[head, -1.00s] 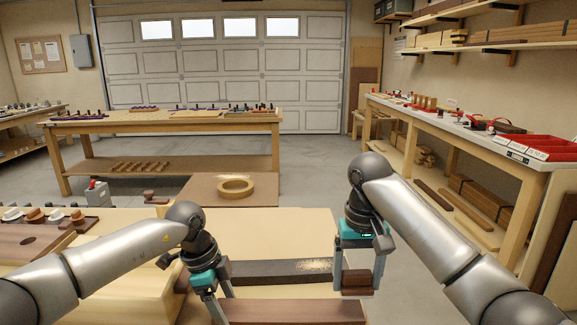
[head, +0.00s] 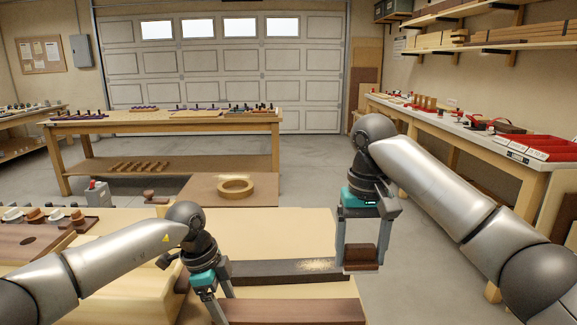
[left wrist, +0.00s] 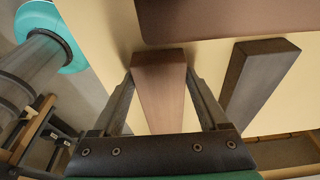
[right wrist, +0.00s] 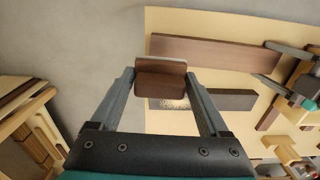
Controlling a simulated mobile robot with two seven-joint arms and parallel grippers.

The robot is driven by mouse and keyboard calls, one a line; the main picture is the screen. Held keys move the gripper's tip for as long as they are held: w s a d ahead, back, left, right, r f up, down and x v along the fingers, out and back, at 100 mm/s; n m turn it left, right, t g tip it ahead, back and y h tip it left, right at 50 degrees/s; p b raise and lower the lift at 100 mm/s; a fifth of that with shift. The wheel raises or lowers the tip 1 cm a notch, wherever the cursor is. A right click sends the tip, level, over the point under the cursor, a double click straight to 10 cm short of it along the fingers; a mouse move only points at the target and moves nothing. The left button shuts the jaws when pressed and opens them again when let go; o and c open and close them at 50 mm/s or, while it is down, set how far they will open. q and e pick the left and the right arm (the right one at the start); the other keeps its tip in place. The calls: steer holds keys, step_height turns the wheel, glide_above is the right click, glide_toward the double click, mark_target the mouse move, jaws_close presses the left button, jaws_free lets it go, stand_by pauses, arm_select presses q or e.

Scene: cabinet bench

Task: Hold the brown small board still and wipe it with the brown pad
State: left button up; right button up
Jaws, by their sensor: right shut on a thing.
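The brown pad (head: 361,256) is between the fingers of my right gripper (head: 361,262), which is shut on it. In the right wrist view the pad (right wrist: 160,84) shows above the bench, near the sawdusted end of a dark board. A long brown board (head: 292,312) lies at the front of the bench; it also shows in the right wrist view (right wrist: 215,53). My left gripper (head: 222,306) is low at its left end. In the left wrist view a brown board (left wrist: 158,95) lies between the left fingers; whether they press on it is unclear.
The dark board (head: 275,271) lies behind the brown one, with pale sawdust near its right end. A brown sheet (head: 205,189) with a wooden ring (head: 236,186) lies farther back. The pale bench top (head: 290,235) is clear between them.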

arm_select(q)
steer(key=o, duration=0.3)
steer(key=p+v, duration=0.2)
steer(key=d+p+v, duration=0.1)
steer(key=p+v, duration=0.1)
steer(key=p, duration=0.1)
steer(key=p+v, duration=0.2)
steer(key=v, duration=0.1)
steer(key=shift+d+r+p, duration=0.15)
steer(key=shift+d+p, duration=0.2)
steer(key=shift+p, duration=0.05)
arm_select(e)
step_height(320, 180, up, 8)
steer(key=shift+f, duration=0.1)
steer(key=shift+f, duration=0.1)
arm_select(q)
steer(key=p+v, duration=0.2)
steer(key=v, duration=1)
arm_select(e)
step_height(320, 180, up, 2)
steer(key=shift+r, duration=0.25)
